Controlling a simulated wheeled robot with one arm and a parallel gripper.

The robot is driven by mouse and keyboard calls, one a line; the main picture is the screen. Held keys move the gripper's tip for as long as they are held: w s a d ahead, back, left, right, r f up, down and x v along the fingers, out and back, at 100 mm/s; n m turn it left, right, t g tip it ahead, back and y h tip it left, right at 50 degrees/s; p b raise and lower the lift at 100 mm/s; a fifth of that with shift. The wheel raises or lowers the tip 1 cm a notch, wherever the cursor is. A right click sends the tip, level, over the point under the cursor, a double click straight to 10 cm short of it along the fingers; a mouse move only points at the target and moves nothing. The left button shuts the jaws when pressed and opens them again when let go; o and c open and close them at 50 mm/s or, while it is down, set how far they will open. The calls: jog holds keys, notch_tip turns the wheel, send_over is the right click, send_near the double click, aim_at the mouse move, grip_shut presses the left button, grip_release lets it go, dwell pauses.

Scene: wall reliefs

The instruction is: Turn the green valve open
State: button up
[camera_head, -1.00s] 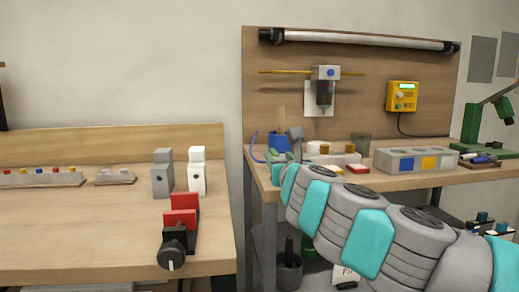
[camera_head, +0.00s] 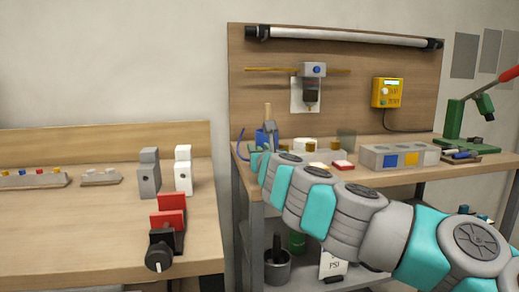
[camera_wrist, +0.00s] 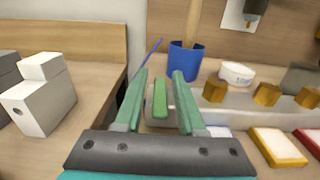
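A green bar-shaped handle (camera_wrist: 160,97), which looks like the green valve's lever, stands between my gripper's fingers in the wrist view. It points away from me, and a small pale part shows beside its base. My gripper (camera_wrist: 160,73) is open, with one green finger on each side of the handle and a visible gap on both sides. In the head view my gripper (camera_head: 258,158) is at the left front corner of the right bench. My arm hides much of that area, and I cannot make out the valve clearly there.
A blue cup (camera_wrist: 184,60) with a wooden handle in it stands just behind the green handle. Wooden knobs (camera_wrist: 215,90) and a yellow-edged block (camera_wrist: 277,147) are to the right. A white block (camera_wrist: 40,104) stands on the left bench, across a gap between benches.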

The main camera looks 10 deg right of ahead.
grip_shut()
jog(key=shift+a+m+h, duration=0.15)
jog(key=shift+m+h, duration=0.25)
jog(key=shift+h, duration=0.2)
jog(key=shift+a+m+h, duration=0.15)
jog(key=shift+m+h, duration=0.45)
jog(key=shift+h, duration=0.4)
jog(key=m+g+h, duration=0.1)
jog(key=h, duration=0.1)
jog(key=m+g+h+p, duration=0.1)
jog(key=m+h, duration=0.1)
jog(key=m+g+h+p, duration=0.1)
jog(key=h, duration=0.1)
jog(key=shift+w+a+m+h, duration=0.1)
jog(key=shift+a+m+h, duration=0.15)
jog(key=shift+m+h, duration=0.05)
jog(key=shift+w+m+g+h, duration=0.1)
jog(key=shift+m+g+h, duration=2.2)
jog(key=shift+g+h, duration=0.25)
jog(key=shift+d+m+g+h, duration=0.1)
jog(key=shift+m+g+h, duration=0.35)
jog(key=shift+m+g, duration=0.1)
